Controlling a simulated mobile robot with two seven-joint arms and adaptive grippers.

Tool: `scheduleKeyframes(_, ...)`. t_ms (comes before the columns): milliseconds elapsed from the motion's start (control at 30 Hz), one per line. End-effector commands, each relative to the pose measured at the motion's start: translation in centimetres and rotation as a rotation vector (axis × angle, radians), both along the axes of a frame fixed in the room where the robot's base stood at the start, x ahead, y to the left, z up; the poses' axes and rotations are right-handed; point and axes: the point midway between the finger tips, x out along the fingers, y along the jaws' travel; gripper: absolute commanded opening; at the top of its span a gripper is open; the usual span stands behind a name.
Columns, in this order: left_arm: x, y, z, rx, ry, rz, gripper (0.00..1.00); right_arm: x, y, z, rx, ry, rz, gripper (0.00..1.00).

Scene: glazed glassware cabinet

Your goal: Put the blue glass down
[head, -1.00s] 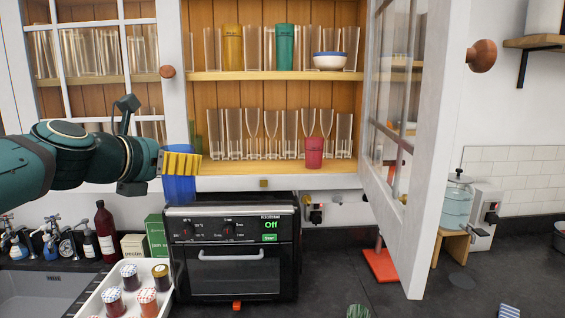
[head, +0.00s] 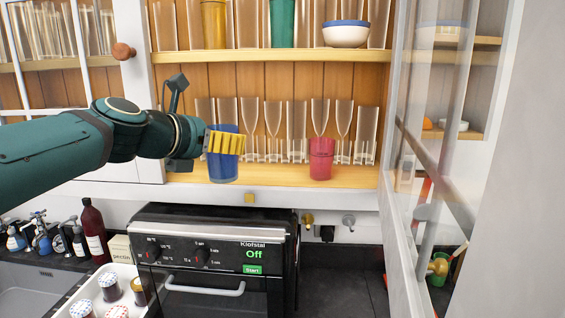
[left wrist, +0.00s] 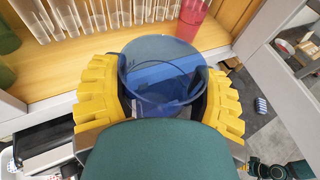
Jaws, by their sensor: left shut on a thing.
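The blue glass (head: 222,168) is upright in my left gripper (head: 224,143), whose yellow fingers are shut around it. In the head view it shows in front of the lower shelf (head: 270,176) of the open cabinet, near the shelf's left part. In the left wrist view the glass (left wrist: 163,78) sits between the two yellow finger pads (left wrist: 160,100), with its open rim toward the camera. The shelf's front edge passes behind it there. I cannot tell whether its base touches the shelf.
A red glass (head: 321,158) stands on the lower shelf to the right, with several clear glasses (head: 272,120) behind. The open glazed door (head: 420,170) is on the right. A black oven (head: 212,255) stands below. The shelf front between the blue and red glasses is clear.

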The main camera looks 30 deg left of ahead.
Motion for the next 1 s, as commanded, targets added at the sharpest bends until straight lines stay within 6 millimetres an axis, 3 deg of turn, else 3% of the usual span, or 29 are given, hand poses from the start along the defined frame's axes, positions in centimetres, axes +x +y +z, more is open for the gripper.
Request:
scheduleKeyframes(167, 2.4, 1.3, 0.0, -0.001, 0.001, -0.001, 0.21, -0.1, 0.0, 0.2, 0.0, 0.001, 0.0, 1.0)
scheduleKeyframes(700, 13.5, 7.4, 0.1, 0.0, 0.0, 0.0, 0.21, 0.0, 0.0, 1.8, 0.001, 0.001, 0.004, 1.0)
scheduleKeyframes(1000, 17.2, 9.5, 0.1, -0.001, -0.001, 0.001, 0.21, 0.0, 0.0, 2.7, 0.002, 0.001, 0.005, 1.0)
